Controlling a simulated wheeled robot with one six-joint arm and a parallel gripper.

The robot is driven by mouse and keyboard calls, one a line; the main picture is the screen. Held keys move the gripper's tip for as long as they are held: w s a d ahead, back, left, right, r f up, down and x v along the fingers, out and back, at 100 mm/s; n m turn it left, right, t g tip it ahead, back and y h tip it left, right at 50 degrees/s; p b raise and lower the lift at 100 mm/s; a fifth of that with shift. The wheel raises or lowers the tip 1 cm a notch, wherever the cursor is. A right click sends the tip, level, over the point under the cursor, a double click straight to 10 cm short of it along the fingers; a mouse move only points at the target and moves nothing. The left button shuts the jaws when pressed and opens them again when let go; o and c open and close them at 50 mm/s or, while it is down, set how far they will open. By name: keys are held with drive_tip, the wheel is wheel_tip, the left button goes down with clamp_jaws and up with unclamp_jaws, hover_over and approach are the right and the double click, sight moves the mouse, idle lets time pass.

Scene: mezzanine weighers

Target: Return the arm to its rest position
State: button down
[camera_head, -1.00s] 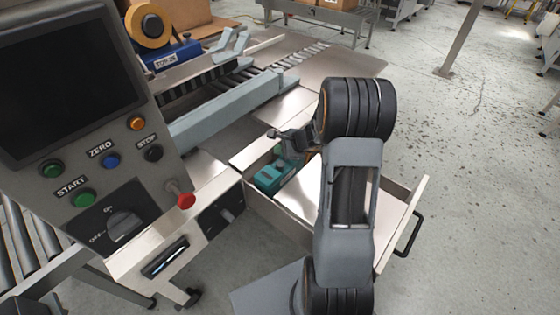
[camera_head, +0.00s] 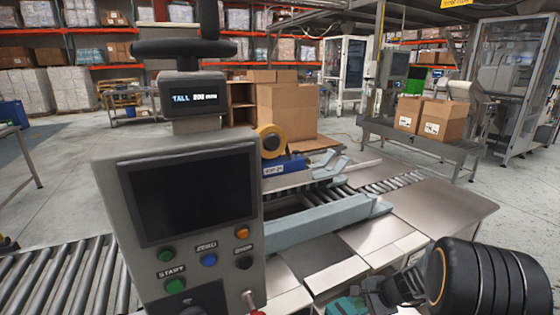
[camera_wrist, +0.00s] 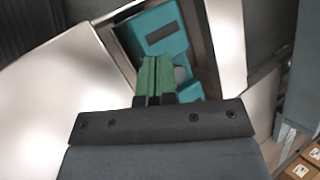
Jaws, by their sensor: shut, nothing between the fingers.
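My gripper (camera_wrist: 157,64) is shut and empty. Its two green fingers lie side by side in the wrist view. Beyond the fingers, a teal device (camera_wrist: 160,22) lies in a metal compartment, and the fingers overlap part of it in the picture. In the head view my gripper (camera_head: 402,288) shows as a dark shape at the lower right, beside my large black wrist joint. A bit of the teal device (camera_head: 350,306) shows at the bottom edge. Most of my arm is out of the head view.
A grey control panel (camera_head: 112,178) with a dark screen and buttons stands close at the left. A roller conveyor (camera_head: 45,275) runs behind it. A tape roll (camera_head: 270,140) and cardboard boxes (camera_head: 288,110) stand behind. Metal plates (camera_head: 440,205) lie near my arm. Open floor is at the far right.

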drive_tip(key=s+a+r+n+h+p, duration=0.2)
drive_tip(key=s+r+n+p, duration=0.2)
drive_tip(key=r, duration=0.6)
drive_tip(key=s+a+r+n+h+p, duration=0.2)
drive_tip(key=s+r+n+p, duration=0.3)
drive_tip(key=r, duration=0.4)
drive_tip(key=s+a+r+n+h+p, duration=0.2)
drive_tip(key=s+a+r+n+p, duration=0.2)
drive_tip(key=r, duration=0.6)
drive_tip(key=shift+s+r+n+p, duration=0.35)
drive_tip(key=shift+s+n+p, duration=0.1)
drive_tip(key=shift+s+n, duration=0.65)
drive_tip(key=shift+a, duration=0.2)
